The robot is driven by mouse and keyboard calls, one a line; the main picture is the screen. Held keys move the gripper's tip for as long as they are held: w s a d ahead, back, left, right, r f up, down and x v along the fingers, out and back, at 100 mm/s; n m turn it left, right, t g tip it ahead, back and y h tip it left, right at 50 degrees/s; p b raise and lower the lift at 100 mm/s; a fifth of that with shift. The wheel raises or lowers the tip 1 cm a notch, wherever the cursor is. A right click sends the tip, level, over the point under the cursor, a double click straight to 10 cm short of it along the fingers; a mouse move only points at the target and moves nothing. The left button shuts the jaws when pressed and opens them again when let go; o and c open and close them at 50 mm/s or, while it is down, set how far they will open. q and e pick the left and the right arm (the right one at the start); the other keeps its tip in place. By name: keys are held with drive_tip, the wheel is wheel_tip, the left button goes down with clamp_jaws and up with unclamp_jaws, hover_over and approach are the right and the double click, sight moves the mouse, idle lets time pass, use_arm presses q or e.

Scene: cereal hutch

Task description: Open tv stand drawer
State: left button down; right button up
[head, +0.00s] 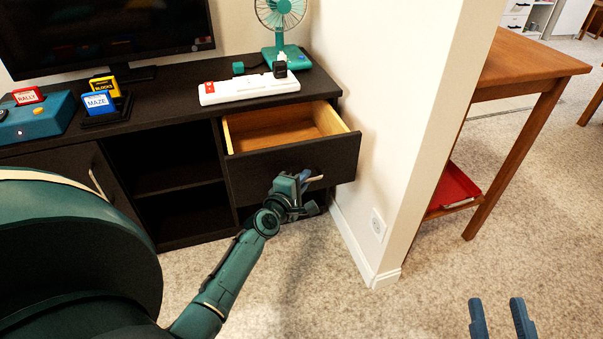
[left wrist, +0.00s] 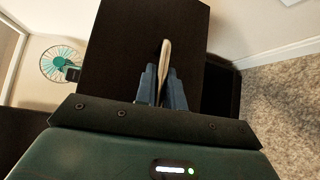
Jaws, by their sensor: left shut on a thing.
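The dark tv stand (head: 185,82) stands against the wall. Its upper right drawer (head: 330,157) is pulled out, and the pale wooden inside (head: 270,125) shows empty. My left gripper (head: 301,180) is in front of the drawer face and shut on its light handle (head: 316,178). In the left wrist view the handle (left wrist: 165,50) sits between the two blue fingers (left wrist: 160,80), against the dark drawer front (left wrist: 130,40). My right gripper (head: 502,305) is at the bottom right, open and empty above the carpet.
A white power strip (head: 248,90), a teal fan (head: 283,40), game cartridges (head: 100,100) and a television (head: 100,30) are on the stand. A wall corner (head: 385,150) is close right of the drawer. A wooden table (head: 525,60) stands beyond it. Carpet in front is clear.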

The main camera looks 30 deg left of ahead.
use_arm(q)
drive_tip(key=shift+s+d, duration=0.45)
drive_tip(key=shift+d, duration=0.05)
use_arm(e)
drive_tip(key=shift+s+d+f, duration=0.1)
drive_tip(key=shift+d+f, duration=0.05)
drive_tip(key=shift+f, duration=0.1)
use_arm(q)
drive_tip(key=c, duration=1.5)
unclamp_jaws()
drive_tip(key=s+p, duration=0.1)
drive_tip(key=s, duration=0.3)
drive_tip(key=s+r+p, duration=0.1)
drive_tip(key=s, duration=0.3)
drive_tip(key=s+d+r, duration=0.1)
drive_tip(key=s, duration=0.4)
drive_tip(key=shift+p, duration=0.4)
use_arm(e)
drive_tip(key=shift+s+d+r+n+h, duration=0.15)
drive_tip(key=shift+d+r+n+h, duration=0.05)
drive_tip(key=shift+d+n+h, duration=0.1)
use_arm(q)
drive_tip(key=shift+f, duration=0.1)
use_arm(e)
drive_tip(key=shift+r, duration=0.1)
